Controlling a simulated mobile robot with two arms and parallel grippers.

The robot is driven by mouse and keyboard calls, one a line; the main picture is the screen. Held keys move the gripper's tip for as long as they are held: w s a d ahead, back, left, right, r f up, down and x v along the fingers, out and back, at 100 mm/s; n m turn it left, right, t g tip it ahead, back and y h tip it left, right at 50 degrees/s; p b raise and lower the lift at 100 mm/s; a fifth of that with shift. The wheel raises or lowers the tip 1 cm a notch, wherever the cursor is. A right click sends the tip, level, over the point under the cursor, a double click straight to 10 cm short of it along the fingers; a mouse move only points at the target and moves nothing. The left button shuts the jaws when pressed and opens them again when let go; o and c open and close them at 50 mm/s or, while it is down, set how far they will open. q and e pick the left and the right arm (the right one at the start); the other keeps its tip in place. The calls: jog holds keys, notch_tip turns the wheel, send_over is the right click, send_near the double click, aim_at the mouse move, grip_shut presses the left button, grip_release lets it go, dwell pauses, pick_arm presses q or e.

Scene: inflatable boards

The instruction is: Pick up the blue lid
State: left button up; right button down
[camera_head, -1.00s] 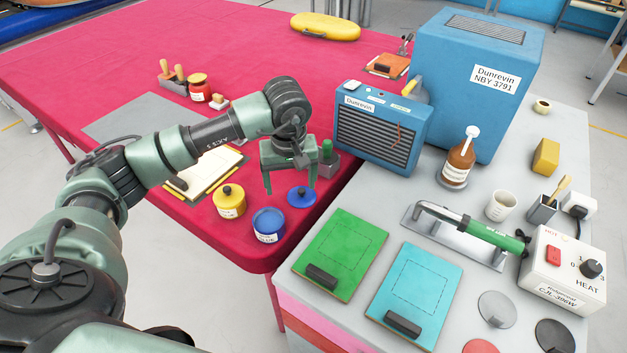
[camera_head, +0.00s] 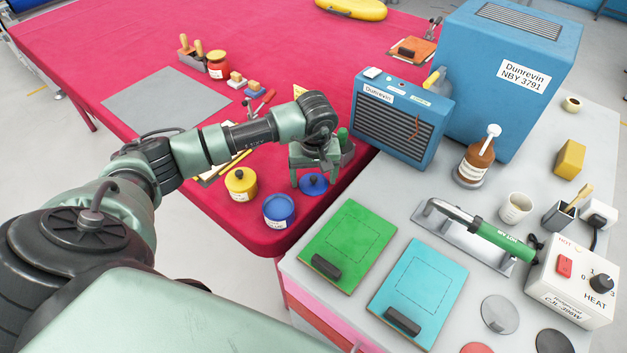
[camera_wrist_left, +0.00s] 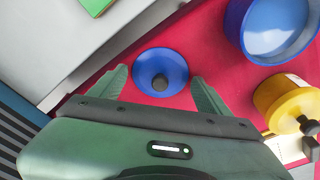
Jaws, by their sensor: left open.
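The blue lid (camera_head: 314,184), a round disc with a dark knob, lies on the red table near its front right corner. It also shows in the left wrist view (camera_wrist_left: 152,65), between the two fingers. My left gripper (camera_head: 311,182) is open and points down over the lid, one finger on each side of it. I cannot tell how far the fingertips are above the table. The open blue pot (camera_head: 279,211) stands to the lower left of the lid, and shows in the left wrist view (camera_wrist_left: 275,30). My right gripper is not in view.
A yellow pot (camera_head: 241,184) with its lid on stands left of the blue pot. A blue heater (camera_head: 403,117) stands behind and to the right. Green (camera_head: 348,246) and turquoise (camera_head: 418,293) boards lie on the grey table, front right.

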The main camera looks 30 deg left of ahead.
pick_arm(q)
jog(key=shift+s, duration=0.1)
grip_shut()
jog(key=shift+s, duration=0.1)
